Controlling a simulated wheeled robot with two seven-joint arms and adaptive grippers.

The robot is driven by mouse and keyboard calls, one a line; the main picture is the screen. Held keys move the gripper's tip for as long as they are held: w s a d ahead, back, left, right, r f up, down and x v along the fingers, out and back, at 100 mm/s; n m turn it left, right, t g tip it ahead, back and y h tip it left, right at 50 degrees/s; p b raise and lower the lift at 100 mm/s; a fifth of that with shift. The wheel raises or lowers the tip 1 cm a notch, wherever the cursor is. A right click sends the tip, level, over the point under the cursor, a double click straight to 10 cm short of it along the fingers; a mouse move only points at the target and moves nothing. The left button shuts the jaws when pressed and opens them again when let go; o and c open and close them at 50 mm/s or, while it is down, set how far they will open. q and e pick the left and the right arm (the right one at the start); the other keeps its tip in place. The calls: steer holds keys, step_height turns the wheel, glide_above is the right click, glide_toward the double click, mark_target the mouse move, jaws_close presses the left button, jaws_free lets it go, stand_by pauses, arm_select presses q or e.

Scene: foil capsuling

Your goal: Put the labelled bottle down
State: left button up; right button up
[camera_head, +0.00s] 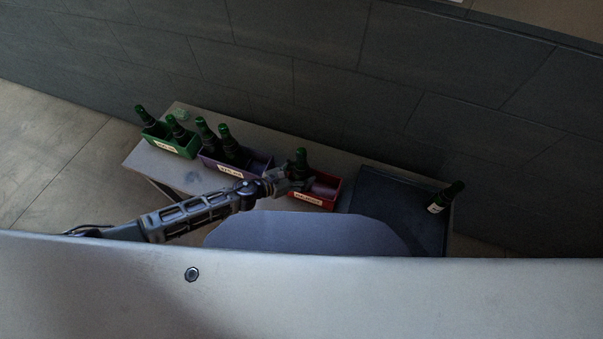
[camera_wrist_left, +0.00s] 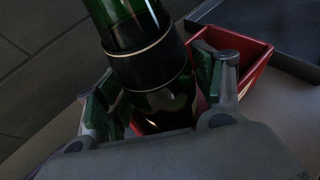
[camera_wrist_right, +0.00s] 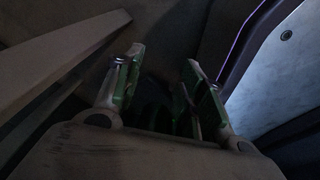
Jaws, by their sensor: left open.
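A dark green bottle (camera_head: 301,158) stands in the red crate (camera_head: 330,203) on the table. My left gripper (camera_head: 292,181) is at this bottle. In the left wrist view my open left fingers (camera_wrist_left: 157,85) are either side of the bottle (camera_wrist_left: 152,62), which has a dark band with thin light lines; contact cannot be told. The red crate (camera_wrist_left: 255,50) shows behind. Another dark bottle with a white label (camera_head: 436,208) is at the right edge of the dark tray (camera_head: 395,200), apart from my gripper. My right gripper (camera_wrist_right: 160,75) is open and empty.
A green crate (camera_head: 178,150) and a purple crate (camera_head: 222,170), each with dark bottles, stand left of the red crate. A small green item (camera_head: 182,113) lies at the table's far left. Most of the dark tray is bare. A tiled wall (camera_head: 300,75) rises behind.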

mark_target(294, 177)
arm_select(q)
steer(key=shift+s+a+r, duration=0.15)
steer(key=shift+s+a, duration=0.3)
steer(key=shift+a, duration=0.1)
steer(key=shift+v, duration=2.4)
steer(key=shift+s+a+r, duration=0.15)
steer(key=shift+s+a, duration=0.15)
steer(key=b+v, duration=0.1)
steer(key=v, duration=0.3)
steer(key=shift+s+a+r, duration=0.1)
steer(key=shift+a+r, duration=0.05)
steer(key=shift+r, duration=0.15)
arm_select(e)
steer(key=shift+w+a+f, duration=0.15)
steer(key=shift+a+f, duration=0.05)
steer(key=shift+a, duration=0.5)
steer(key=shift+w+a, duration=0.1)
steer(key=shift+w, duration=0.05)
